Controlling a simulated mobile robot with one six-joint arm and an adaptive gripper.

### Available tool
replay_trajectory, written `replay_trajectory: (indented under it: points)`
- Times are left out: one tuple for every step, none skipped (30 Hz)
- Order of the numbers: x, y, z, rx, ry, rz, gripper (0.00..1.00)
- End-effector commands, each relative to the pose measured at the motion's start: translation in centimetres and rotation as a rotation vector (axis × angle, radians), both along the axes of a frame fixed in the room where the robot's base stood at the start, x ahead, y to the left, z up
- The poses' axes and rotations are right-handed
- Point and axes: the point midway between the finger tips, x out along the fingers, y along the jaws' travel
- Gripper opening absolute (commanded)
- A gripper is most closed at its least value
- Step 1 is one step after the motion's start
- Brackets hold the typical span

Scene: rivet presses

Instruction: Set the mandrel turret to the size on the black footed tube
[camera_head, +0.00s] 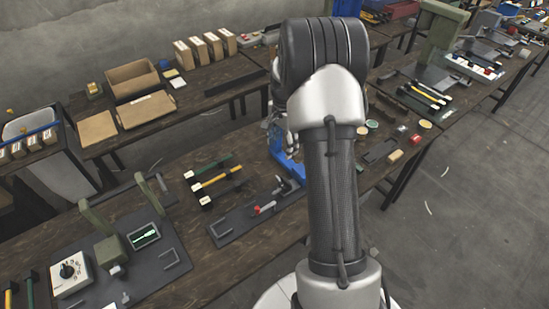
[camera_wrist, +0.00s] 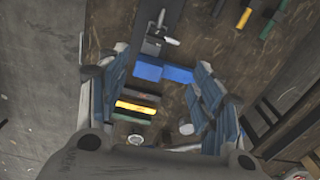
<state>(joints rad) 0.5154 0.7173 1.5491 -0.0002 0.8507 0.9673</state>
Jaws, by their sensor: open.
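My gripper (camera_wrist: 160,88) is open in the wrist view, with one blue-grey finger pad on each side and nothing held between them. In the head view the gripper (camera_head: 277,140) is mostly hidden behind my arm, beside a blue stand (camera_head: 289,166) on the bench. The blue stand (camera_wrist: 165,71) shows between the fingers in the wrist view. A black tube (camera_head: 222,193) with a pale end lies on the bench, left of the stand, with a yellow tube and a dark green tube. I cannot make out its size marking, nor tell which part is the mandrel turret.
Small coloured bars (camera_wrist: 137,107) lie below the gripper in the wrist view.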

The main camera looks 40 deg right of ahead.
Motion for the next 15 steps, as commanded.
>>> replay_trajectory:
  points:
    - [0.0,-0.8,-0.7,0.007,0.010,-0.036,0.60]
    - [0.0,-1.2,-1.1,0.009,0.014,-0.051,0.60]
    - [0.0,-1.5,-1.6,0.011,0.016,-0.069,0.60]
    - [0.0,-1.7,-1.9,0.012,0.019,-0.078,0.60]
    - [0.0,-1.8,-2.1,0.013,0.020,-0.085,0.60]
    - [0.0,-1.9,-2.4,0.013,0.021,-0.089,0.60]
    - [0.0,-1.9,-2.7,0.014,0.021,-0.091,0.60]
    - [-0.1,-1.9,-3.0,0.014,0.022,-0.092,0.60]
    - [-0.1,-1.9,-3.5,0.015,0.023,-0.092,0.60]
    - [-0.1,-1.9,-3.9,0.015,0.023,-0.091,0.60]
    - [-0.1,-1.9,-4.4,0.015,0.023,-0.091,0.60]
    - [-0.1,-1.8,-5.1,0.015,0.024,-0.091,0.60]
    - [-0.2,-1.8,-5.7,0.016,0.025,-0.090,0.60]
    - [-0.2,-1.8,-6.4,0.016,0.025,-0.090,0.60]
    - [-0.2,-1.8,-7.3,0.016,0.025,-0.090,0.60]
